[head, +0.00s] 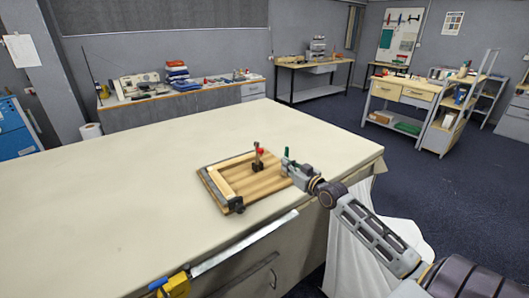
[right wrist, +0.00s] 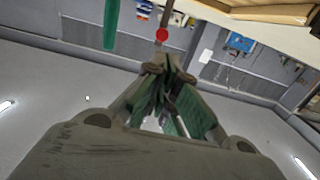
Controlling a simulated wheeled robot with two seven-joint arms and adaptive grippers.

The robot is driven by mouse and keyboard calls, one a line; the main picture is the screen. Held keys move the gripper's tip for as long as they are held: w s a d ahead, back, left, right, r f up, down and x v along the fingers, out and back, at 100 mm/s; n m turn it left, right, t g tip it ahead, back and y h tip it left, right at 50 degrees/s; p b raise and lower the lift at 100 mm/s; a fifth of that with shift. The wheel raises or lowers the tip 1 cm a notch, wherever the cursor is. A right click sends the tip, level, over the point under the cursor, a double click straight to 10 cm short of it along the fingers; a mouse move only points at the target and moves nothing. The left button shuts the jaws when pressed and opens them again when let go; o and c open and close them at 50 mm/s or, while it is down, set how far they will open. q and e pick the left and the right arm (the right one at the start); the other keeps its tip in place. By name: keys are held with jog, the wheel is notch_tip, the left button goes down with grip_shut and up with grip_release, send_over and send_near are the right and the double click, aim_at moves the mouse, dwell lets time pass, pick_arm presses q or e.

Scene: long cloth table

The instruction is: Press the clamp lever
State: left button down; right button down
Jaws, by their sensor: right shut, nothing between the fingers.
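The clamp (head: 258,164) stands upright on a wooden board on the table, with a red knob (head: 260,152) near its top. The red knob also shows in the right wrist view (right wrist: 162,36), just beyond my fingertips. My right gripper (head: 287,163) is just right of the clamp in the head view, apart from it. In the right wrist view its green-padded fingers (right wrist: 170,100) are together and hold nothing. A green bar (right wrist: 110,24) shows left of the red knob; I cannot tell what it belongs to. My left gripper is not in view.
The wooden board (head: 222,188) has raised strips and a dark block (head: 235,204) at its near corner. A metal bar (head: 245,242) with a yellow end (head: 175,285) lies along the table's front edge. The cloth table (head: 110,205) is clear to the left.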

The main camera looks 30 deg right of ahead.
send_near(258, 146)
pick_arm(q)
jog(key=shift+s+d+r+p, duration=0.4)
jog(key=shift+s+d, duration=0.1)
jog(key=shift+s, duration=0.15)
pick_arm(e)
jog(key=shift+w+a+f, duration=0.1)
jog(key=shift+w, duration=0.8)
jog(key=shift+w+a+f, duration=0.1)
jog(key=shift+w, duration=0.85)
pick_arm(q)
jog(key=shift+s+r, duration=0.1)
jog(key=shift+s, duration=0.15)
pick_arm(e)
jog(key=shift+w+r, duration=0.2)
jog(key=shift+w, duration=0.05)
jog(key=shift+r, duration=0.15)
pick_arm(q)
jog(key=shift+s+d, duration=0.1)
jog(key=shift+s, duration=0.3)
pick_arm(e)
jog(key=shift+g, duration=0.3)
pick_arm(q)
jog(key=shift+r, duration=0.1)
pick_arm(e)
jog(key=shift+w, duration=0.1)
